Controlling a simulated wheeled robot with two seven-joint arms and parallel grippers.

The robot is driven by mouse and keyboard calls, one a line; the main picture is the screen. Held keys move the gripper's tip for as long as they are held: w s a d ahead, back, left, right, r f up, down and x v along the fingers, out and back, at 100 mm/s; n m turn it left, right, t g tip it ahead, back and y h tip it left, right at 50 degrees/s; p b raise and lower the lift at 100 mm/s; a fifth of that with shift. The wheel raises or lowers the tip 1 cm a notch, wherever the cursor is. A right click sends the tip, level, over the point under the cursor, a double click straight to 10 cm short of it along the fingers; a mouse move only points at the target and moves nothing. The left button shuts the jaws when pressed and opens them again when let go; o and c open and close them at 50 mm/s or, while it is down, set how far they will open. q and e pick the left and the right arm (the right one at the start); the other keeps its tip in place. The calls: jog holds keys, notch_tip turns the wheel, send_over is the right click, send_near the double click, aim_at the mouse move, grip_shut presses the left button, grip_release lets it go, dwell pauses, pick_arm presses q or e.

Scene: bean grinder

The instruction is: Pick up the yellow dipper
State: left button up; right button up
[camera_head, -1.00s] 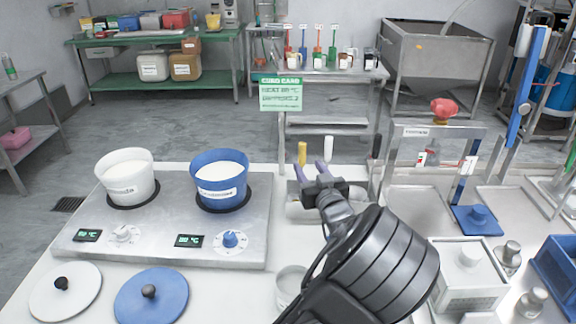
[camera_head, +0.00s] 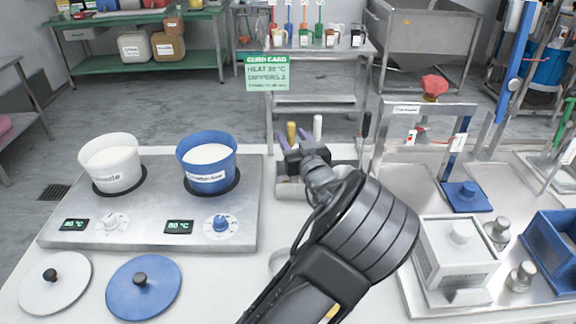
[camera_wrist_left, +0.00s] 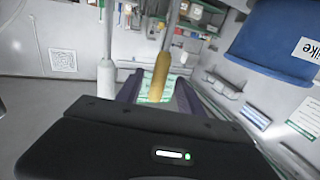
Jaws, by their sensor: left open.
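The yellow dipper (camera_head: 291,130) stands upright in a grey metal holder (camera_head: 343,152) behind the hot plate; only its upper handle shows. In the left wrist view its yellow handle (camera_wrist_left: 159,76) lies between the two purple fingers. My left gripper (camera_head: 294,138) is open, with a finger to either side of the handle; I cannot tell whether either touches it. It also shows in the left wrist view (camera_wrist_left: 158,92). A white dipper handle (camera_head: 317,126) stands just right of the yellow one. It also shows in the left wrist view (camera_wrist_left: 106,78). My right gripper is out of view.
A white pot (camera_head: 112,164) and a blue pot (camera_head: 207,165) of white liquid stand on the hot plate (camera_head: 150,222) to the left. A green card (camera_head: 267,72) stands behind the dippers. A dark handle (camera_head: 366,126) and a metal frame (camera_head: 420,110) are to the right.

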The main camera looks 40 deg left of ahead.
pick_arm(q)
jog(key=p+x, duration=0.1)
jog(key=x, duration=0.4)
jog(key=shift+w+r, duration=0.1)
jog(key=shift+w, duration=0.05)
jog(key=shift+c, duration=0.2)
dwell(0.3)
grip_shut()
dwell(0.5)
